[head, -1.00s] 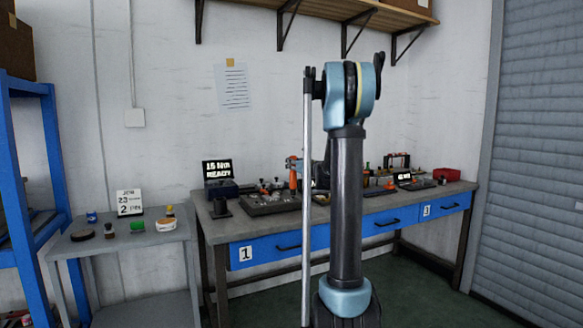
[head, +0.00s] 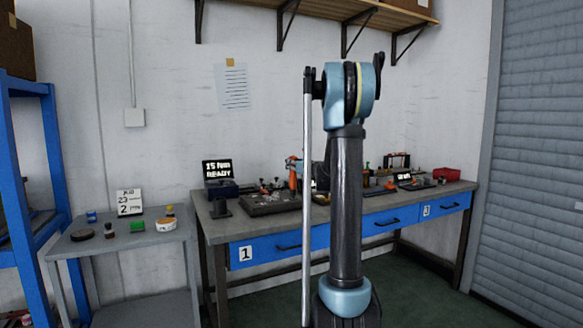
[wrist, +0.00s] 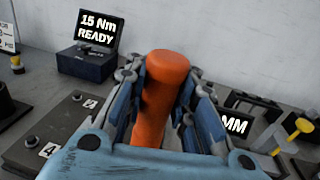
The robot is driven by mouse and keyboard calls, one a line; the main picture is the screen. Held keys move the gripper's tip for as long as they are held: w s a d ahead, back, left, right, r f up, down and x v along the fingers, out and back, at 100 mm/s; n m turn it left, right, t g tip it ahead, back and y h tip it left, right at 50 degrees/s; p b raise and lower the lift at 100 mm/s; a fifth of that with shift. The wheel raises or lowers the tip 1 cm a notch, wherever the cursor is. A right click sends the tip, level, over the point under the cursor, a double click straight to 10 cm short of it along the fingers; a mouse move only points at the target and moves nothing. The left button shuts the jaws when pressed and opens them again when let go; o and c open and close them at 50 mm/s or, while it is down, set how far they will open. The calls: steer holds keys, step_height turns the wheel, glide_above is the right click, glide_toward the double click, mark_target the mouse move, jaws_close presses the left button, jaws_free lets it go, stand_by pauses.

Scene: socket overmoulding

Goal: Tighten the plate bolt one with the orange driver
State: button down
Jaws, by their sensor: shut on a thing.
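My gripper (wrist: 164,88) is shut on the orange driver (wrist: 163,72), with a finger on each side of its handle. The handle fills the middle of the wrist view, and its working tip is hidden. In the head view the orange driver (head: 293,181) stands roughly upright over the bench beside the dark plate (head: 262,207). In the wrist view the plate (wrist: 62,122) lies at the lower left, with dark bolts and small number tags, one reading 4. I cannot make out bolt one or whether the driver touches it.
A display (wrist: 98,32) reading 15 Nm READY stands at the bench's left end. Tools and a red box (head: 446,174) lie on the right of the bench (head: 240,222). A grey side table (head: 110,247) with small items stands to the left.

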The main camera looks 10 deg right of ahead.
steer(key=shift+f, duration=1)
stand_by(2.2)
